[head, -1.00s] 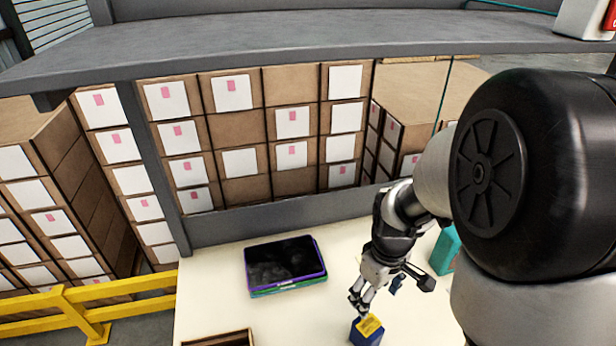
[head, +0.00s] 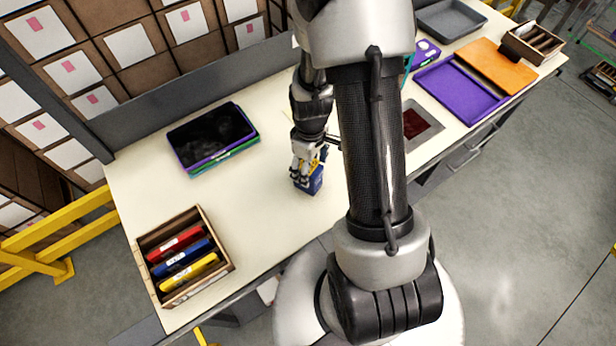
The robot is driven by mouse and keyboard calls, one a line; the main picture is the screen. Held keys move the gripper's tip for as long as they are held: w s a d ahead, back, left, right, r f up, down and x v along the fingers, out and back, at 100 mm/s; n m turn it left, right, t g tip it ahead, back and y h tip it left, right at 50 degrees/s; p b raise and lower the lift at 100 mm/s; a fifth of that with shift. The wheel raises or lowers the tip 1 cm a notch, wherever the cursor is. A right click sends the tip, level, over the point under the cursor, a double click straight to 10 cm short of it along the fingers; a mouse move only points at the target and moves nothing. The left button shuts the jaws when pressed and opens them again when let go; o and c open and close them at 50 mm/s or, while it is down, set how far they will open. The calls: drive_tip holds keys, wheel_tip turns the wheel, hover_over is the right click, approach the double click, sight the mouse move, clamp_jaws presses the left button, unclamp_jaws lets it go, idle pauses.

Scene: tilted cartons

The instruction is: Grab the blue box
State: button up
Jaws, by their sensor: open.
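The blue box (head: 314,182) is a small dark blue carton with some yellow on its top. It stands on the cream tabletop (head: 262,222) near the middle of the head view. My gripper (head: 304,172) is open and low at the box, with its fingers over the box's upper left part. The fingers hide part of the box's top and left side. I cannot tell whether they touch it.
A wooden crate (head: 146,268) with red, blue and yellow items stands at the front left. Stacked dark trays (head: 212,138) lie behind it. A purple tray (head: 458,92) and an orange panel (head: 497,66) are at the right. Bare tabletop lies left of the box.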

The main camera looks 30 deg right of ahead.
drive_tip(key=f+b, duration=0.1)
drive_tip(key=f, duration=0.1)
drive_tip(key=f+b, duration=0.1)
drive_tip(key=f, duration=0.2)
drive_tip(key=shift+w+a+f, duration=0.15)
drive_tip(key=shift+a+f, duration=0.05)
drive_tip(key=shift+c, duration=0.4)
drive_tip(key=shift+r, duration=0.1)
drive_tip(key=c, duration=1.1)
drive_tip(key=shift+c, duration=0.2)
